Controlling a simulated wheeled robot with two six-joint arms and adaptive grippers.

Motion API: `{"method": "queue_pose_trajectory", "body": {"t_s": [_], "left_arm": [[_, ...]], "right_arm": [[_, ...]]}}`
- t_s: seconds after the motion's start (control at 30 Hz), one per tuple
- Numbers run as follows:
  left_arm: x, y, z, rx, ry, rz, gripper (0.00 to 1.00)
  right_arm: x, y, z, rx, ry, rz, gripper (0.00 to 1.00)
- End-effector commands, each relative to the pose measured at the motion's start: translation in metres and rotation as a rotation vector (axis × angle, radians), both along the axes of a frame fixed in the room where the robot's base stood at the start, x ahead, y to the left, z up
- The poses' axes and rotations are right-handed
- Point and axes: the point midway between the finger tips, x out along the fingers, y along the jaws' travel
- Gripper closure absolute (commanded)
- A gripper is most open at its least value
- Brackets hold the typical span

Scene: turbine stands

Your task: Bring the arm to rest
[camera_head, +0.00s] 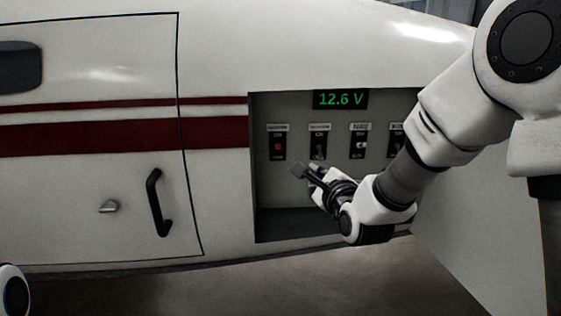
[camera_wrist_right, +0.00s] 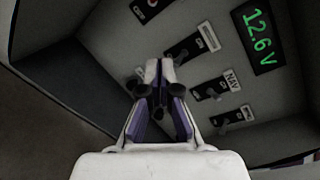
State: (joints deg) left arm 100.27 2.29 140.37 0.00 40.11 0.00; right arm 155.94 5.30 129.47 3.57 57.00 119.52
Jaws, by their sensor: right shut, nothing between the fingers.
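My right gripper (camera_head: 305,171) is inside the recessed switch panel (camera_head: 283,188) of the white aircraft, just below the row of switches. It is shut and empty; in the right wrist view its fingertips (camera_wrist_right: 160,68) meet below the switches. Several toggle switches show: the leftmost (camera_head: 278,146) has a red spot, the second (camera_head: 318,147) is right above my gripper, and the third (camera_head: 360,144) has a light tip. The rightmost (camera_head: 397,140) is partly hidden by my arm. A green display (camera_head: 340,99) reads 12.6 V. My left gripper is out of view.
The recess's lower ledge (camera_head: 285,225) and side walls lie close around my right gripper. Left of it is a closed door with a black handle (camera_head: 157,202) and a small latch (camera_head: 109,206). An open hatch panel (camera_head: 470,220) stands at the right, behind my arm.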

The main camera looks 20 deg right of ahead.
Motion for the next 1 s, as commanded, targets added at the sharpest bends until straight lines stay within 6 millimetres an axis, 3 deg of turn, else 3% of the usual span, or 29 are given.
{"method": "queue_pose_trajectory", "body": {"t_s": [0.13,0.23,0.27,0.37,0.4,0.47,0.6,0.67,0.77,0.8,0.9,1.0], "left_arm": [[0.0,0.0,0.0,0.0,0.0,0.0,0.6],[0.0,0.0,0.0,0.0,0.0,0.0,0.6],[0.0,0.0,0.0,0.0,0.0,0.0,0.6],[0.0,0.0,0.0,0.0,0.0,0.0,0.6],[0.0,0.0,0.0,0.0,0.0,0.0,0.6],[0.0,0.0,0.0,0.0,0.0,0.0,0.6],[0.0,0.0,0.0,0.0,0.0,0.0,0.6],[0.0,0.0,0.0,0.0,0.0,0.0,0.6],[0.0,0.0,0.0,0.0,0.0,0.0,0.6],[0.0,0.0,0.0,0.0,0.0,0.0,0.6],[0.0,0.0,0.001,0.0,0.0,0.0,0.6],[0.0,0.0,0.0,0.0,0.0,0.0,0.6]], "right_arm": [[0.0,0.0,-0.007,0.0,0.012,0.0,1.0],[0.001,0.0,-0.044,-0.002,0.078,0.001,1.0],[0.001,0.001,-0.062,-0.003,0.112,0.002,1.0],[-0.011,0.003,-0.142,-0.008,0.261,0.005,1.0],[-0.021,0.004,-0.178,-0.01,0.332,0.009,1.0],[-0.041,0.006,-0.229,-0.019,0.442,0.019,1.0],[-0.111,0.012,-0.337,-0.162,0.723,0.115,1.0],[-0.149,0.015,-0.377,-0.268,0.848,0.202,1.0],[-0.222,0.02,-0.432,-0.487,1.046,0.431,1.0],[-0.255,0.022,-0.449,-0.593,1.119,0.564,1.0],[-0.318,0.026,-0.47,-0.868,1.198,0.95,1.0],[-0.342,0.029,-0.469,-1.127,1.127,1.306,1.0]]}}
